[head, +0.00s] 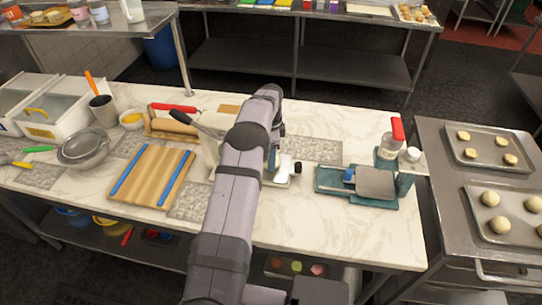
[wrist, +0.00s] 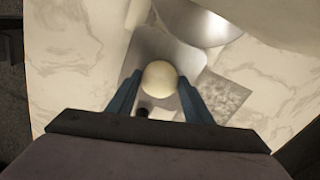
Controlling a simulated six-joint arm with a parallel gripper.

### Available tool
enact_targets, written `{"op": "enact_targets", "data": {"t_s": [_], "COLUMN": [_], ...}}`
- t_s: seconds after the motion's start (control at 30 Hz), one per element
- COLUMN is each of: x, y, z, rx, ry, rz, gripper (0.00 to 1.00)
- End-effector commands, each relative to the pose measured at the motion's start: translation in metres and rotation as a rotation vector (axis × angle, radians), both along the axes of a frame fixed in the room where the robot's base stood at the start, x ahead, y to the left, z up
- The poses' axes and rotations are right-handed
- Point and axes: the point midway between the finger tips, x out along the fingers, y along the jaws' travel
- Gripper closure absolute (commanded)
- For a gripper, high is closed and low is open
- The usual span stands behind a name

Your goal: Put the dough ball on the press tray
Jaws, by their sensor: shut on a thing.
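In the wrist view, a pale round dough ball (wrist: 159,77) sits between the two blue fingers of my gripper (wrist: 160,82), which is shut on it. A grey metal plate (wrist: 150,48) shows below and beyond the ball; I cannot tell the gap. In the head view my arm hides the ball and most of my gripper, near a small white device with a black knob (head: 297,168). The teal press (head: 328,179) stands to the right of my gripper, with a grey square plate (head: 376,182) on its right side.
A striped wooden board with blue bars (head: 150,176) and grey bowls (head: 85,148) are to the left. Trays of dough pieces (head: 490,150) lie on the right table. The counter front before the press is clear.

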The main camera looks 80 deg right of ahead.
Motion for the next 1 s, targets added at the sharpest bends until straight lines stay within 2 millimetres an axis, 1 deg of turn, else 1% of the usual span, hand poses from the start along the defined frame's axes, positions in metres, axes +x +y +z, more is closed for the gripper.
{"op": "enact_targets", "data": {"t_s": [0.03, 0.1, 0.37, 0.57, 0.67, 0.77, 1.0], "x": [0.000, 0.000, 0.000, 0.000, 0.000, 0.000, 0.000], "y": [0.000, 0.000, 0.000, -0.001, -0.001, -0.001, -0.001], "z": [-0.002, -0.001, -0.001, 0.005, 0.014, 0.028, 0.074], "rx": [0.000, 0.000, 0.000, -0.002, -0.004, -0.006, -0.006], "ry": [0.000, 0.000, 0.000, -0.001, 0.000, -0.001, -0.001], "rz": [0.000, 0.000, 0.000, 0.000, 0.000, 0.000, 0.000], "gripper": [0.51, 0.35, 0.35, 0.35, 0.35, 0.35, 0.35]}}
